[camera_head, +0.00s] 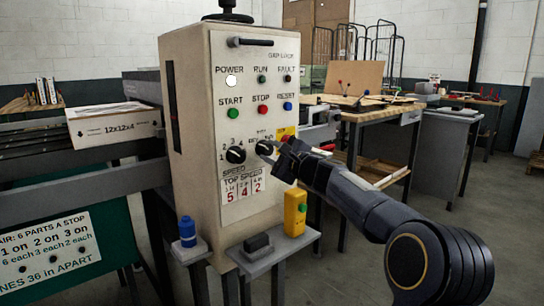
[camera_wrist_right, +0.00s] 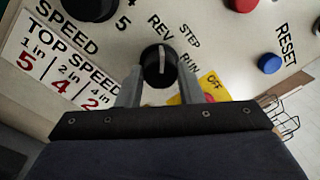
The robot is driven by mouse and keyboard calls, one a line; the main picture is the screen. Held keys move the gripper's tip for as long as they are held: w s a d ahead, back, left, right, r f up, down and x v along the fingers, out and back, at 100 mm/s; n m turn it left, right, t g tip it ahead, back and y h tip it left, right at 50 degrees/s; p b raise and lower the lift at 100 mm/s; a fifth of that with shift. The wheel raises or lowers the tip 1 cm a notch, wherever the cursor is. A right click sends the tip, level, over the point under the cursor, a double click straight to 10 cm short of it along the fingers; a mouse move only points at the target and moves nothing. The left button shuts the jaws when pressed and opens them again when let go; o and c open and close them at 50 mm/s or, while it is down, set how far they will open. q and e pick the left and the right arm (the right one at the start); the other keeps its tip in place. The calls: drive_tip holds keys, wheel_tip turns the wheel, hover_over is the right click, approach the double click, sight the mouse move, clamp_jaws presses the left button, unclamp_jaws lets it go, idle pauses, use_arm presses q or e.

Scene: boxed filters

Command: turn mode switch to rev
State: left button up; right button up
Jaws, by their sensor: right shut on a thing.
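The mode switch is a round black knob (camera_wrist_right: 159,66) with a white pointer line, on the cream control panel (camera_head: 207,160). In the head view the knob (camera_head: 265,147) is partly covered by my right gripper (camera_head: 277,151). In the right wrist view the two grey fingers of my right gripper (camera_wrist_right: 159,75) are shut on the knob, one on each side. The labels REV, STEP and RUN curve around it. The pointer line points up in that view, towards the lower end of the REV label (camera_wrist_right: 160,27). My left gripper is out of view.
The speed knob (camera_head: 236,155) sits left of the mode switch. The start (camera_head: 232,114), stop (camera_head: 264,110) and reset (camera_head: 287,106) buttons are above. A yellow box with buttons (camera_head: 295,212) stands on a shelf below. A cardboard box (camera_head: 112,122) lies at the left.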

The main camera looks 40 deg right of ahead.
idle(0.3)
drive_tip(key=o, duration=1)
drive_tip(key=s, duration=0.7)
drive_tip(key=shift+s+d+f+b, duration=0.15)
drive_tip(key=shift+s+f+b, duration=0.05)
drive_tip(key=shift+s+b, duration=0.2)
